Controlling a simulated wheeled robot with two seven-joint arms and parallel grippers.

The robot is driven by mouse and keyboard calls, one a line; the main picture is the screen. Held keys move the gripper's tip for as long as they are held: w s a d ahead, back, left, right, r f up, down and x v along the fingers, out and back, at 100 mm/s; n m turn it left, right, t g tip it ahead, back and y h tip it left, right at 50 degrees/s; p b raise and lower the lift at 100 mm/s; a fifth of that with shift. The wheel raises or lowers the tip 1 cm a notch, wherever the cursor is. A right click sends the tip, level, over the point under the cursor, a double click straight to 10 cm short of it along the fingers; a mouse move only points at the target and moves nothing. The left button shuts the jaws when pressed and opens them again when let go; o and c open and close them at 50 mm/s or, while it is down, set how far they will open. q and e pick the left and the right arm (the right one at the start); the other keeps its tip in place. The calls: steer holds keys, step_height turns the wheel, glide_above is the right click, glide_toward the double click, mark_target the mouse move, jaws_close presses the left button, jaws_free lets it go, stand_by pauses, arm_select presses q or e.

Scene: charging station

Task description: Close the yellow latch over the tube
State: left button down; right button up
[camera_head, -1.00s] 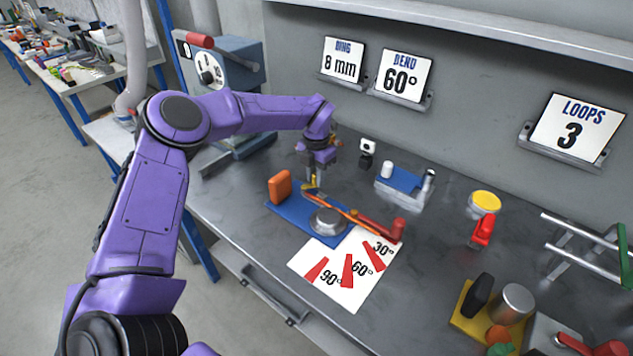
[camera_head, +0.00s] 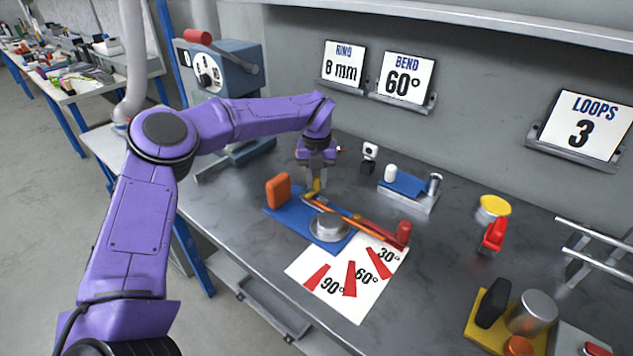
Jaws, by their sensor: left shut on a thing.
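The bending fixture has a blue base (camera_head: 291,214) with a round metal former (camera_head: 329,228) on it and an orange block (camera_head: 278,190) at its left end. An orange tube (camera_head: 338,210) lies across the fixture behind the former, beside a red handle (camera_head: 404,232) on the right. The yellow latch (camera_head: 312,190) shows at the tube's left end, directly under my left gripper (camera_head: 314,183). My left gripper points down and is shut on the yellow latch; its fingertips are small and partly hidden. My right gripper is not in view.
A white angle sheet (camera_head: 330,303) with red wedges lies in front of the fixture. A metal block with a blue top (camera_head: 405,185) stands behind right. A yellow-topped pot (camera_head: 493,207) and red clamp (camera_head: 494,236) stand farther right. A blue-grey machine (camera_head: 222,72) stands back left.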

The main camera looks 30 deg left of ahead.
mark_target(317, 177)
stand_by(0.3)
arm_select(q)
steer(key=c, duration=0.9)
jaws_free()
step_height(317, 177, up, 10)
steer(key=shift+r, duration=0.25)
